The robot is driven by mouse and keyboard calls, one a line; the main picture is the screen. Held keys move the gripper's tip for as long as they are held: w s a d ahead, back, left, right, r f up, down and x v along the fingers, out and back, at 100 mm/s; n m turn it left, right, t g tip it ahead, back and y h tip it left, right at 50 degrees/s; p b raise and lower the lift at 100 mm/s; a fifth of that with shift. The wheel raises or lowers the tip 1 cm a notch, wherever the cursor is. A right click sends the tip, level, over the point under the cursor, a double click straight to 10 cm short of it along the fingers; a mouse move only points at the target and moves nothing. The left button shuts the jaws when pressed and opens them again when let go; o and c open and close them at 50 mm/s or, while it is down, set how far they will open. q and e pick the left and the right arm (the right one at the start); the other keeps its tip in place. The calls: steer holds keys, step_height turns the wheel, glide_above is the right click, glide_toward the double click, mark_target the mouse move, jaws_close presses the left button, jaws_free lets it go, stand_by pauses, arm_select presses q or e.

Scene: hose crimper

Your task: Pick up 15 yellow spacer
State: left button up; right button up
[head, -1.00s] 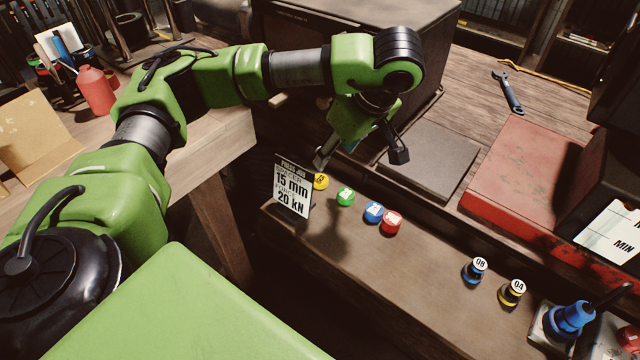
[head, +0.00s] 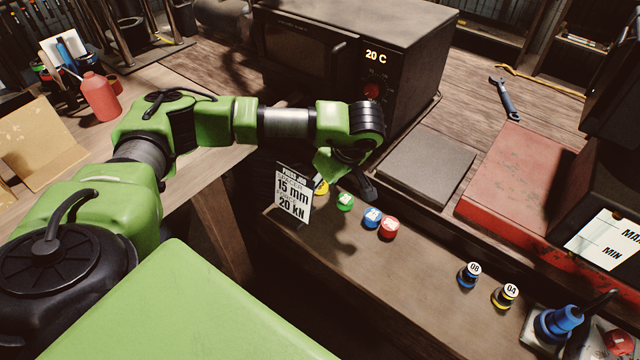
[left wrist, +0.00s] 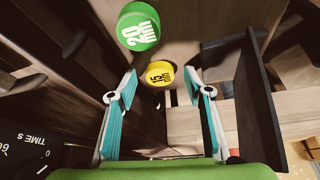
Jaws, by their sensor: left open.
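The yellow 15 mm spacer (left wrist: 160,74) shows in the left wrist view, its label up, ahead of and between the fingertips of my left gripper (left wrist: 160,88). My left gripper is open and the spacer is not clamped. My right gripper is in neither view.
A sign card (head: 293,192) reading 15 mm and 20 kN stands at the shelf's left end. Blue (head: 372,217) and red (head: 388,227) spacers sit right of the green one. A dark oven (head: 350,50) stands behind. The shelf's middle (head: 410,270) is clear.

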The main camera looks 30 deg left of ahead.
arm_select(q)
steer(key=c, duration=1.3)
steer(key=shift+o, duration=0.2)
